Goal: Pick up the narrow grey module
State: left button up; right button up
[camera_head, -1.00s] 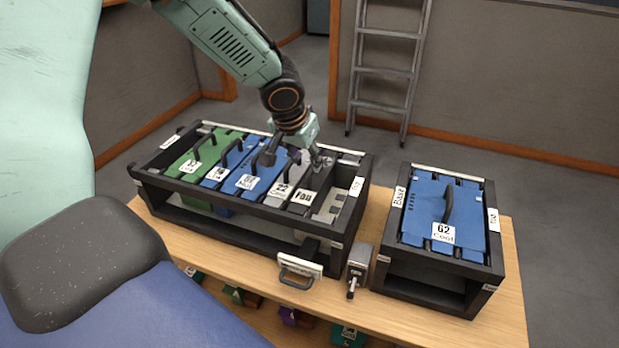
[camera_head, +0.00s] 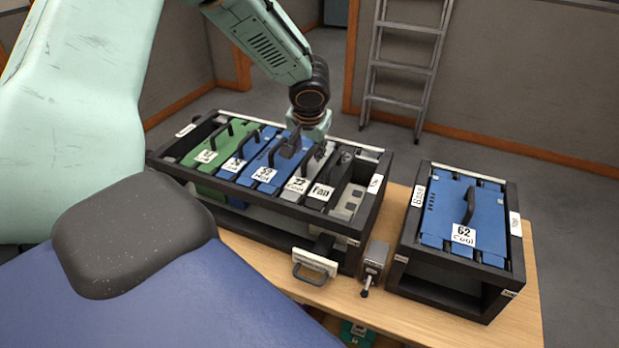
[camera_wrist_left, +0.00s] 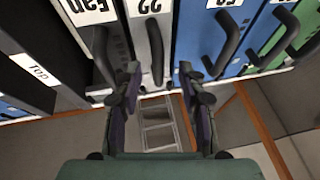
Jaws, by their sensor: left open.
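The narrow grey module (camera_head: 305,178) sits in the long black rack, labelled 22, between a blue module and the dark Fan module. In the left wrist view the grey module (camera_wrist_left: 148,12) shows its black handle (camera_wrist_left: 156,48) pointing towards my gripper. My left gripper (camera_head: 306,148) is over the rack's back part at this module. In the left wrist view its two fingers (camera_wrist_left: 160,74) are apart, with the handle's end roughly between them. Whether they touch it I cannot tell. My right gripper is not in view.
The long rack (camera_head: 262,208) also holds green (camera_head: 212,178) and blue (camera_head: 268,170) modules and the Fan module (camera_head: 326,188), whose handles stand close by. A second rack (camera_head: 440,300) with a blue module 62 (camera_head: 450,215) stands at right on the wooden table (camera_head: 525,300).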

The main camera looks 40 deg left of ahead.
aim_at(310, 153)
pick_arm(q)
jog(key=x, duration=0.3)
jog(key=shift+w+d+f, duration=0.15)
jog(key=shift+w+f, duration=0.1)
jog(key=shift+f, duration=0.05)
jog(key=shift+a+f, duration=0.25)
jog(key=shift+a, duration=0.05)
jog(key=shift+d, duration=0.2)
jog(key=shift+c, duration=1.4)
jog(key=shift+a, duration=0.15)
jog(key=c, duration=0.5)
grip_shut()
jog(key=shift+w+r, duration=0.1)
jog(key=shift+w, duration=0.05)
